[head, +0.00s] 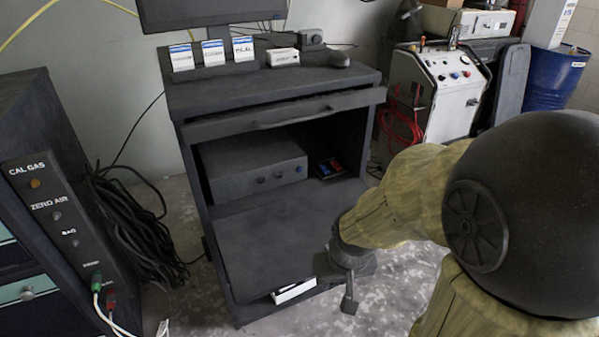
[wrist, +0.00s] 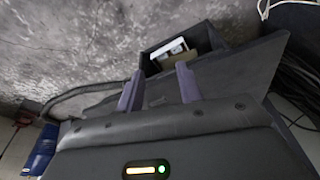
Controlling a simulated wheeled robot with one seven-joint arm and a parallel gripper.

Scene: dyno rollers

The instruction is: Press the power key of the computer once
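A dark box with round knobs on its front (head: 254,164) sits in the open upper bay of the black cabinet (head: 360,95); I cannot tell whether it is the computer. A power key cannot be made out in either view. My gripper (head: 349,291) is low in front of the cabinet's right side, pointing down and clear of the box. In the wrist view, the two fingers of my gripper (wrist: 157,84) stand apart with nothing between them. Beyond them is a dark compartment with a white object (wrist: 170,48).
A monitor (head: 205,12) stands on the cabinet top with labelled boxes (head: 243,48). A dark flat panel (head: 262,235) lies below the bay. Left is a gas panel (head: 58,215) with cables; right are a white cart (head: 437,92) and a blue drum (head: 553,90).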

